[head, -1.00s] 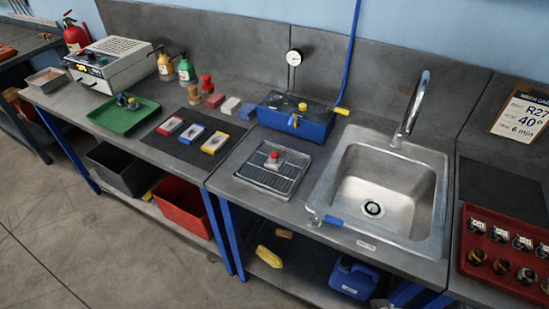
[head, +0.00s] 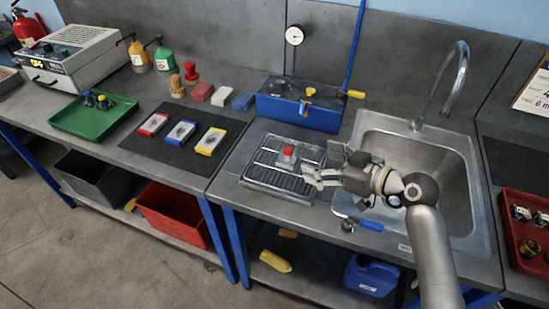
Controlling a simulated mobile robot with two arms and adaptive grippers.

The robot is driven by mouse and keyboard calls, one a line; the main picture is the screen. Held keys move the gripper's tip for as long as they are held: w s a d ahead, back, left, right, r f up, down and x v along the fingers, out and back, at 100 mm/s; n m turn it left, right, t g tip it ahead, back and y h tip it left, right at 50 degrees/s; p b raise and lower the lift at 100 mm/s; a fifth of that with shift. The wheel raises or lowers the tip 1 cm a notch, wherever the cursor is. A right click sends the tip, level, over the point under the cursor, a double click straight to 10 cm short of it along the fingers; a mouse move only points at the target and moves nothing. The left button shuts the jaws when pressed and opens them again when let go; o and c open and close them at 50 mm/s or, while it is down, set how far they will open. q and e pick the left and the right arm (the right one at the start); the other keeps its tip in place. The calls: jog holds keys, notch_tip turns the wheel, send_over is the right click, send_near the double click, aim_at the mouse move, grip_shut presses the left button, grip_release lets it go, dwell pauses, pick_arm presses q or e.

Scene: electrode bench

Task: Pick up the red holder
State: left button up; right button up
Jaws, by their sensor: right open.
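A red-rimmed holder (head: 153,124) with a pale inside lies on the dark mat (head: 150,151), left of a blue-rimmed holder (head: 180,133) and a yellow-rimmed one (head: 210,141). A pale block with a red top (head: 288,155) stands on the ribbed metal tray (head: 268,180) left of the sink. My right gripper (head: 323,165) is open and empty over the right side of this tray, its fingers pointing left. It is well to the right of the red-rimmed holder, with the tray between. My left gripper is not in view.
A blue box (head: 322,117) with yellow handles stands behind the metal tray. The sink (head: 462,190) and its tall tap (head: 457,65) are beside my right arm. A green tray (head: 72,118) is left of the mat. Red, white and blue blocks (head: 222,95) sit behind the mat.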

aim_at(292, 161)
jog(key=shift+w+a, duration=0.2)
jog(key=p+x, duration=0.1)
jog(key=x, duration=0.3)
jog(key=shift+w+a+f, duration=0.1)
jog(key=shift+a+f, duration=0.05)
jog(key=shift+a, duration=0.05)
jog(key=p+x, duration=0.2)
jog(key=x, duration=0.2)
jog(key=shift+a+f, duration=0.15)
jog(key=shift+a, duration=0.15)
jog(key=shift+w+a+f, duration=0.1)
jog(key=shift+a+f, duration=0.05)
jog(key=shift+c, duration=0.2)
jog(key=c, duration=0.4)
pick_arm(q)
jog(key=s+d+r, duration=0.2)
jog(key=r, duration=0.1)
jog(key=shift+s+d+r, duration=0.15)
pick_arm(e)
jog(key=c, duration=1.1)
